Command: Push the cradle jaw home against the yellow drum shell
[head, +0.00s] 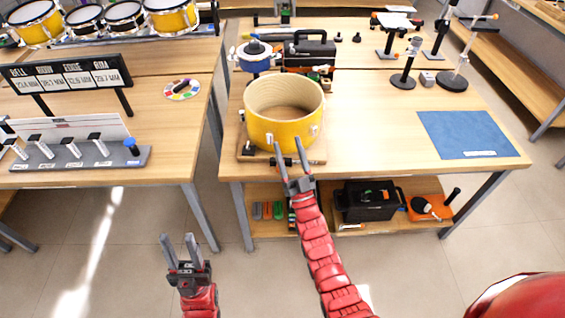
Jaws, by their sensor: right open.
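The yellow drum shell (262,128) stands upright, its open top showing bare wood inside, on a wooden cradle board (314,157) near the front left of the middle bench. Small dark and pale fittings sit around its base; I cannot tell which is the cradle jaw, and the front of the board is partly behind my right gripper. My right gripper (288,146) is open, its fingertips in front of the shell's lower front side; contact cannot be told. My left gripper (180,241) is open and empty, low over the floor left of the bench.
A blue mat (468,134) lies at the bench's right, with clear wood between it and the drum. A blue pot-like item (256,58) and a black case (310,52) stand behind the drum. Black stands (404,78) are at the back right. A left bench (160,120) holds tools.

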